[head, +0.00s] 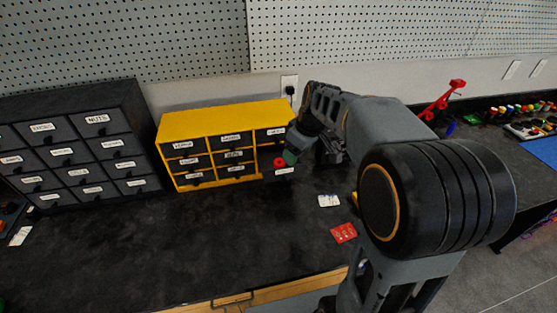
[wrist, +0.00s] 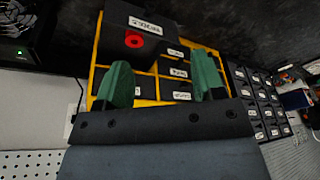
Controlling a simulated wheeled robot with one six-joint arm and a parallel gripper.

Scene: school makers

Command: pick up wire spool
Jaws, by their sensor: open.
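A small red wire spool (head: 280,162) with a dark centre sits at a pulled-out dark drawer (head: 283,174) of the yellow cabinet (head: 210,116). The spool also shows in the wrist view (wrist: 134,40), against the dark drawer. I cannot tell how deep it sits in the drawer. My gripper (head: 291,157) is beside the spool at the cabinet's right end, partly hidden by my arm. In the wrist view my gripper (wrist: 162,62) has its two green fingers wide apart with nothing held between them. The spool appears beyond the fingertips, nearer the left finger.
A larger black drawer cabinet (head: 88,105) stands left of the yellow one. A white card (head: 328,200) and a red card (head: 343,233) lie on the dark bench (head: 190,245). A red tool (head: 441,104) is at the back right. The bench front is mostly clear.

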